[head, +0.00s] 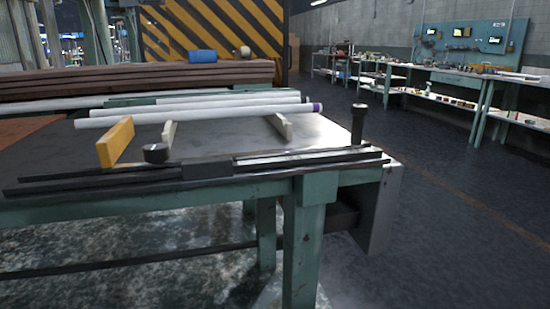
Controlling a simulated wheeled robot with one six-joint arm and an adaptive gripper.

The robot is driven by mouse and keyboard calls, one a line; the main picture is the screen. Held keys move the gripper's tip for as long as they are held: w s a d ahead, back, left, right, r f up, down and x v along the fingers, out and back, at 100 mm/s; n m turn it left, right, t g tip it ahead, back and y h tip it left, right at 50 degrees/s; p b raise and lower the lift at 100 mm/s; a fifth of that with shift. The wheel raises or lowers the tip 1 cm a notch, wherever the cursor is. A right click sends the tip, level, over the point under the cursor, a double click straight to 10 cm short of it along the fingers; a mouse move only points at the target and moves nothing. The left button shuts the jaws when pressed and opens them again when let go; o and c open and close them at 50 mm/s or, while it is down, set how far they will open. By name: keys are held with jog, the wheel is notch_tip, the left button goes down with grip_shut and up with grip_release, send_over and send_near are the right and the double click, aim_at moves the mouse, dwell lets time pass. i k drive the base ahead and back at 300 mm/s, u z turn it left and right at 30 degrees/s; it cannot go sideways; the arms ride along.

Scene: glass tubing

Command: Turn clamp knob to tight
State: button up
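A second black knob (359,109) tops an upright post at the table's right end. I cannot tell which one is the clamp knob, nor how tight either is. My gripper is not in view.
The dark table (230,143) has black rails (110,180) along its front edge and teal legs. Stacked brown boards (120,80) and a blue roll (202,56) are behind. Workbenches (450,76) line the right wall. The floor (450,200) right of the table is clear.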

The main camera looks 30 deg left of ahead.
aim_at(156, 154)
jog(key=u, duration=1.85)
